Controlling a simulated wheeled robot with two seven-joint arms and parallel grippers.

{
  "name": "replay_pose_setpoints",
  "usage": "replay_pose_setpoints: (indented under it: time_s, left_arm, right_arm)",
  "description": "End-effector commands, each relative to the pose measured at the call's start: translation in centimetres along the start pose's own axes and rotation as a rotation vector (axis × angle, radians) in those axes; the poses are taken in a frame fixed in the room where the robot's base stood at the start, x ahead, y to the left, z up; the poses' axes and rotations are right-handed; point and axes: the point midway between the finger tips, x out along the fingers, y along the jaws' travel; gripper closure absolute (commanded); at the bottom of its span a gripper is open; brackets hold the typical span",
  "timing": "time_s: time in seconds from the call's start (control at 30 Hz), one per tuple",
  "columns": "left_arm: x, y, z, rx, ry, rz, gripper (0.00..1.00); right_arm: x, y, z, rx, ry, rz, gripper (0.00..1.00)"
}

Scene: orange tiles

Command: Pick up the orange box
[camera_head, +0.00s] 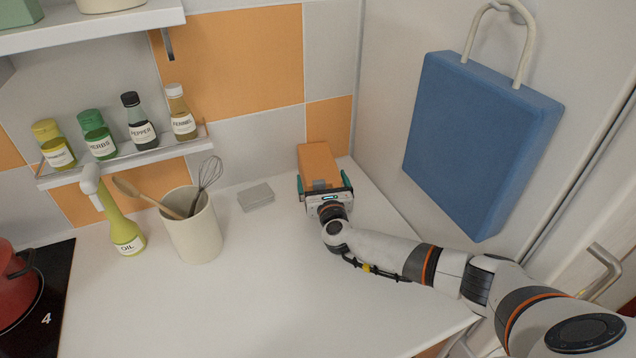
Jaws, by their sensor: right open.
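The orange box (318,160) stands on the white counter near the back right corner, by the tiled wall. My right gripper (326,188) is at the near side of the box, its jaws open with one dark teal finger on each side of the box's lower part. The gripper body hides the lower front of the box. I cannot tell whether the fingers touch it. My left gripper is not in view.
A utensil crock (192,232), an oil bottle (124,232) and a small grey block (255,196) stand left of the box. A spice shelf (130,158) is above. A blue bag (475,140) hangs at right. The front counter (270,300) is clear.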

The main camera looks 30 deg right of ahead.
Motion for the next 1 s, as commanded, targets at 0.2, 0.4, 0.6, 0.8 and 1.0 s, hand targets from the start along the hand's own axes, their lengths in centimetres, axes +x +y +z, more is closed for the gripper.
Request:
replay_pose_setpoints:
  time_s: [0.2,0.4,0.6,0.8,1.0]
  left_arm:
    - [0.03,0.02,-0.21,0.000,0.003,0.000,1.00]
    - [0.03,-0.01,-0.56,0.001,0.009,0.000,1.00]
    - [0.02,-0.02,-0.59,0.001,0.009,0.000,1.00]
    - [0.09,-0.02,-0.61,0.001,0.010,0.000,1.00]
    - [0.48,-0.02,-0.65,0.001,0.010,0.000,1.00]
  right_arm:
    - [0.16,0.00,-0.06,0.000,0.000,-0.001,0.00]
    - [0.15,0.00,-0.05,0.000,0.000,-0.001,0.28]
    - [0.20,0.00,-0.24,0.001,0.004,0.000,0.43]
    - [0.15,-0.02,-0.27,0.002,0.003,0.000,0.43]
    - [-0.18,-0.20,-0.85,0.005,0.003,-0.001,0.43]
